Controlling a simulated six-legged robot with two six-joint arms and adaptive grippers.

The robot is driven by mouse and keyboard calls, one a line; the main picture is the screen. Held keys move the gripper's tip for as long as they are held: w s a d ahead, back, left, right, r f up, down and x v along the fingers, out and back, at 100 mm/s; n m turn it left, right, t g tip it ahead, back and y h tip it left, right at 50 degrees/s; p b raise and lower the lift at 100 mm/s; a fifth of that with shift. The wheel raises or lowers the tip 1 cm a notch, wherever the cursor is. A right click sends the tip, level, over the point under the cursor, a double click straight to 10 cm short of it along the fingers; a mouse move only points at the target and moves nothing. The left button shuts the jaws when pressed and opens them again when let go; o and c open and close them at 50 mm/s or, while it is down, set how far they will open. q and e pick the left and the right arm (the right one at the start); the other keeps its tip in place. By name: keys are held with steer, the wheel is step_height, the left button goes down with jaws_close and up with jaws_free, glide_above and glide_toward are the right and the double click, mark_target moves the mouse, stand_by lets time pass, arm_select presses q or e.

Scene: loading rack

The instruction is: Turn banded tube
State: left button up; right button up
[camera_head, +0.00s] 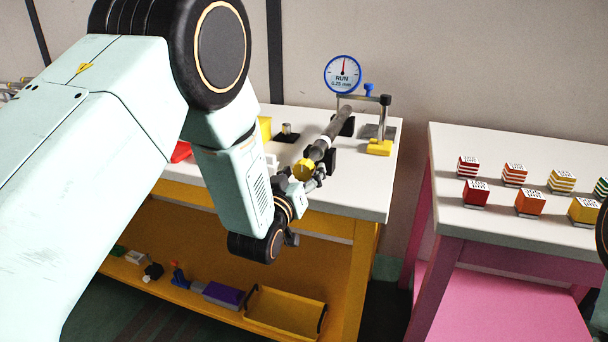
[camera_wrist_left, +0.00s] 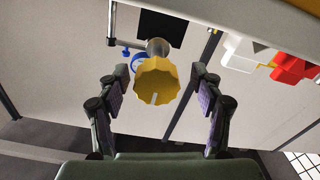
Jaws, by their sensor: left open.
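The banded tube (camera_head: 326,136) is a grey rod lying in black supports on the white tabletop, with a yellow faceted knob (camera_head: 304,170) on its near end. In the left wrist view the knob (camera_wrist_left: 157,84) faces me, with a pale mark low on its face. My left gripper (camera_head: 307,181) is at the knob. In the wrist view the left gripper's (camera_wrist_left: 160,98) fingers are open on either side of the knob, with gaps between. The round dial gauge (camera_head: 342,74) reads RUN and 0.25 mm and stands behind the tube. My right gripper is not in view.
A gauge stand with a yellow base (camera_head: 380,147) is right of the tube. Red and yellow parts lie on the left of the white table (camera_head: 372,200). A pink table (camera_head: 500,235) at right holds several coloured blocks. A yellow tray (camera_head: 286,312) sits on the lower shelf.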

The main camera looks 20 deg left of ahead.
arm_select(q)
steer(key=shift+w+d, duration=0.25)
steer(key=shift+w, duration=0.05)
steer(key=c, duration=1.2)
